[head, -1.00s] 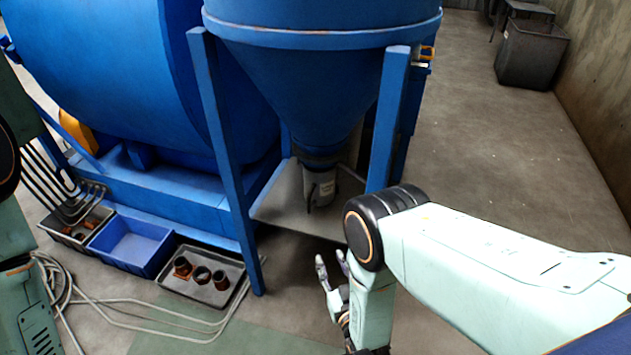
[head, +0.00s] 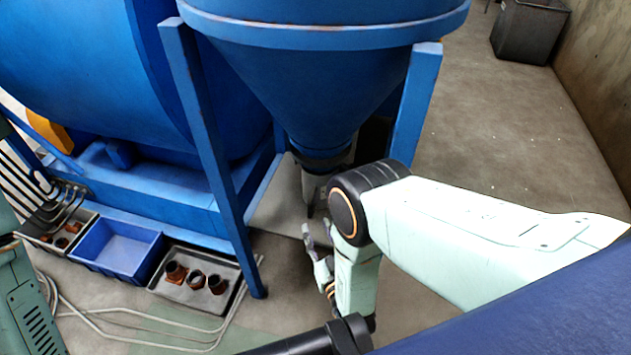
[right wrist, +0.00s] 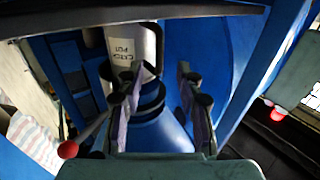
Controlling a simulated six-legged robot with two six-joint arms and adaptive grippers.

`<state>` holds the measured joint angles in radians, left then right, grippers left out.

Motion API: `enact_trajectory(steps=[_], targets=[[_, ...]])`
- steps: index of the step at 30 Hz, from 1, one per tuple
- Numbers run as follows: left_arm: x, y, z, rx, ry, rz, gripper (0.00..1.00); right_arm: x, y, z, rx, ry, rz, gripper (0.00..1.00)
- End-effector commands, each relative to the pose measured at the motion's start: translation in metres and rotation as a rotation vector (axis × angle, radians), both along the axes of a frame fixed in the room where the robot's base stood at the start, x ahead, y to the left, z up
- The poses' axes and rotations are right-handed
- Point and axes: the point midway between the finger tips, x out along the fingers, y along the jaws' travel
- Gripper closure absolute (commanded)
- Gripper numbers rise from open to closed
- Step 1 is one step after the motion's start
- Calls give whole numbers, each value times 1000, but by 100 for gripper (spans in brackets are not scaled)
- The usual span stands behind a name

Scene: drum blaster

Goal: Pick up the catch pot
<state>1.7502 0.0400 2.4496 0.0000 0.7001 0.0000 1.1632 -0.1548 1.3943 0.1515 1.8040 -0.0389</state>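The catch pot (head: 313,186) is a pale grey-white cylinder under the outlet of the blue hopper cone (head: 305,85). In the head view my right arm partly hides it. In the right wrist view the catch pot (right wrist: 130,45) shows its printed label, and its top edge is cut off by a dark bar. My right gripper (head: 318,238) is in front of and below the pot, with its fingers spread. In the right wrist view the right gripper (right wrist: 160,85) is open and empty, with the pot beyond its left finger. My left gripper is out of view.
Blue hopper legs (head: 210,150) and (head: 416,105) stand either side of the pot. A blue tray (head: 115,250) and a grey tray with several rusty fittings (head: 195,280) lie at left, near a pale hose. A red-knobbed lever (right wrist: 67,149) shows in the wrist view.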

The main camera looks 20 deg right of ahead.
Motion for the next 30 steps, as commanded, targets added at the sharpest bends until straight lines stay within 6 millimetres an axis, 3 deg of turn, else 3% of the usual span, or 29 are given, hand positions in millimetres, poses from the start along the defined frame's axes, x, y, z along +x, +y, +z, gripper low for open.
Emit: enact_trajectory(steps=[18, 27, 30], targets=[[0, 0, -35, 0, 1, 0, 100, 67, 1, -3, 0, -2, 0, 64], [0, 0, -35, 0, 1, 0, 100, 75, 1, -1, 0, 0, 0, 64], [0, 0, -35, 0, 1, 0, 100, 75, 1, -1, 0, 0, 0, 71]])
